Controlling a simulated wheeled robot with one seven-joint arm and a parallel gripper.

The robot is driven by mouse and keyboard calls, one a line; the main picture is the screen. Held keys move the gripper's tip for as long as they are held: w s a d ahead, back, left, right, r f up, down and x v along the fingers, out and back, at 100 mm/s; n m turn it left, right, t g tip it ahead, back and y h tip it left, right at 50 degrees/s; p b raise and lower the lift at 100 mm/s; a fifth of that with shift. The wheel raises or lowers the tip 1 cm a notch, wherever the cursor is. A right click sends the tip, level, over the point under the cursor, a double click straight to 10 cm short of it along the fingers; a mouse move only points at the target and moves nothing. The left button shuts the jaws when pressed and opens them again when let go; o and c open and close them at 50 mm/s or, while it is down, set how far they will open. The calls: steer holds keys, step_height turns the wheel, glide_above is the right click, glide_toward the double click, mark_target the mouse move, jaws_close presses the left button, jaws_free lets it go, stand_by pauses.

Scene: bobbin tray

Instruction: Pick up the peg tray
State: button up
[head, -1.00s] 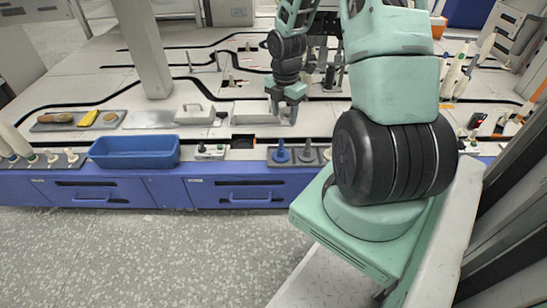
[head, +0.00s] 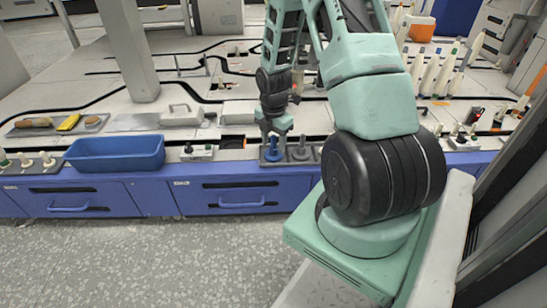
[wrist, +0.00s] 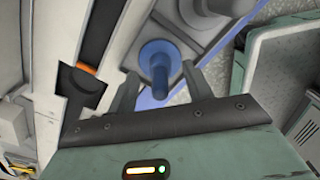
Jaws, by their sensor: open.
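The peg tray (head: 287,163) is a grey tray at the front edge of the bench in the head view, partly hidden by my arm at its right. It bears a blue peg (head: 271,154) at its left and grey pegs (head: 299,152) to the right. My gripper (head: 275,136) is open, pointing down just above the blue peg. In the wrist view the blue peg (wrist: 160,62) shows between the two fingers of my gripper (wrist: 160,72), with no contact visible. A grey peg (wrist: 208,6) and part of the tray (wrist: 184,42) show beyond.
A blue bin (head: 115,153) and a small switch box (head: 197,153) stand to the left along the bench edge. A dark square opening (head: 232,142) lies just left of the tray. Tall white bottles (head: 430,75) stand at the right. The floor in front is clear.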

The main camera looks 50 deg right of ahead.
step_height(320, 180, down, 2)
steer(key=shift+f+b, duration=0.15)
steer(key=shift+b, duration=0.2)
steer(key=c, duration=1.1)
steer(key=shift+r, duration=0.2)
step_height(320, 180, up, 10)
steer(key=p, duration=0.6)
